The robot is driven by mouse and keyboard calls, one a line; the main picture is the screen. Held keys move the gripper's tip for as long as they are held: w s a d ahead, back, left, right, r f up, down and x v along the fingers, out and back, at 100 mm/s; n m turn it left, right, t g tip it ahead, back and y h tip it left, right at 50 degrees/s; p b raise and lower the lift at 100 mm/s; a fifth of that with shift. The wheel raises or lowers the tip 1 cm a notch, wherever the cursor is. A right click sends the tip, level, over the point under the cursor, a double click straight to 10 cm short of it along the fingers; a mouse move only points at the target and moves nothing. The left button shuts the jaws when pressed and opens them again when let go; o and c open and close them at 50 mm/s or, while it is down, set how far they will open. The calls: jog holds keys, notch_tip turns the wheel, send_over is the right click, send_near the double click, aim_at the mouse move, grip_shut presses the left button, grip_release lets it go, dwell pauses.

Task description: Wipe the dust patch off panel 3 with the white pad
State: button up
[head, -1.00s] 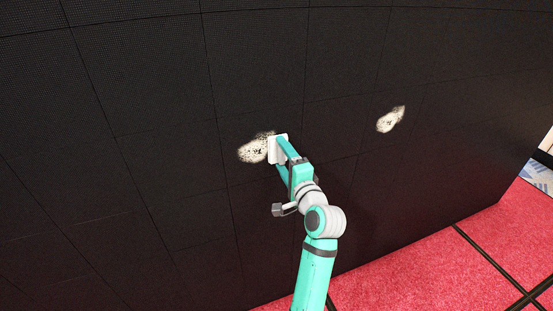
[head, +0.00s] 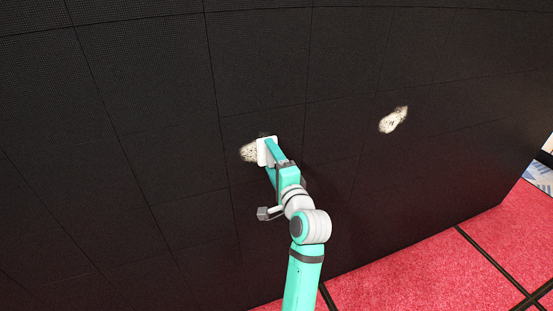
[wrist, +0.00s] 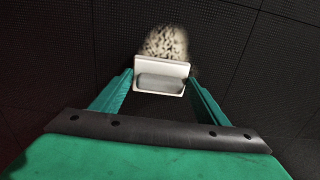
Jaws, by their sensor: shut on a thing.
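The white pad (head: 266,152) is at the black video wall, held in my teal gripper (head: 271,153). In the wrist view the pad (wrist: 160,68) sits between the two fingers of my gripper (wrist: 160,88), which is shut on it. A pale, speckled dust patch (head: 248,152) shows on the wall just left of the pad. In the wrist view the dust patch (wrist: 165,42) lies directly beyond the pad's edge, and the pad hides part of it. I cannot tell for certain whether the pad touches the wall. No panel numbers are readable.
A second pale dust patch (head: 393,120) is on the wall to the right, apart from the pad. The black wall (head: 150,90) has thin panel seams. Red carpet (head: 430,265) with dark strips lies at the lower right.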

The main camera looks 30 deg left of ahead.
jog(key=shift+s+a, duration=0.6)
jog(key=shift+s, duration=0.15)
jog(key=shift+s+a, duration=0.55)
jog(key=shift+s, duration=0.2)
jog(key=shift+s+a, duration=1.4)
jog(key=shift+s, duration=0.05)
jog(key=shift+r, duration=1.45)
jog(key=shift+w+d, duration=1.3)
jog(key=shift+w, duration=0.25)
jog(key=shift+w+d, duration=1.35)
jog(key=shift+w, duration=0.2)
jog(key=shift+w+d, duration=1.3)
jog(key=shift+w, duration=0.25)
jog(key=shift+s+a, duration=3.15)
jog(key=shift+s, duration=0.25)
jog(key=shift+s+a, duration=0.5)
jog(key=shift+s, duration=0.15)
jog(key=shift+s+a, duration=0.45)
jog(key=shift+s, duration=0.2)
jog(key=shift+d, duration=0.1)
